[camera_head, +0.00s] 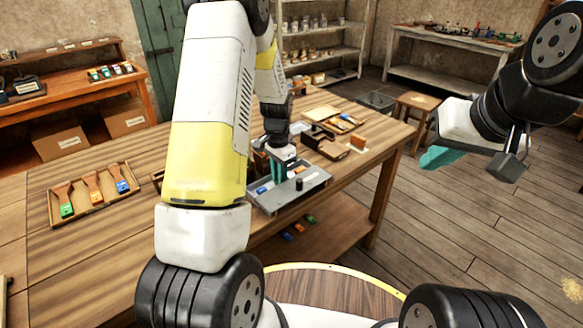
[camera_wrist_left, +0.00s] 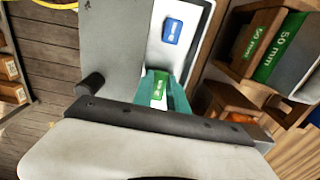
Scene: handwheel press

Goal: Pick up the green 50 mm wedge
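A green wedge (camera_wrist_left: 160,85) with a white marking shows between the teal fingers of my left gripper (camera_wrist_left: 163,92) in the left wrist view. The fingers lie close along its sides, but I cannot tell whether they press on it. Its lower end is hidden by the gripper body. In the head view my left gripper (camera_head: 279,172) points down over a grey tray (camera_head: 312,186) on the bench. A blue wedge (camera_wrist_left: 172,31) lies in the tray, apart from the gripper. My right gripper (camera_head: 440,157) hangs to the right, away from the bench; its finger opening is hidden.
Beside the tray stands a wooden rack with a green "50 mm" label (camera_wrist_left: 279,48). A wooden tray (camera_head: 80,218) with green, orange and blue pieces sits at the bench's left. A black knob (camera_head: 299,184) stands up at the grey tray. Open floor lies to the right.

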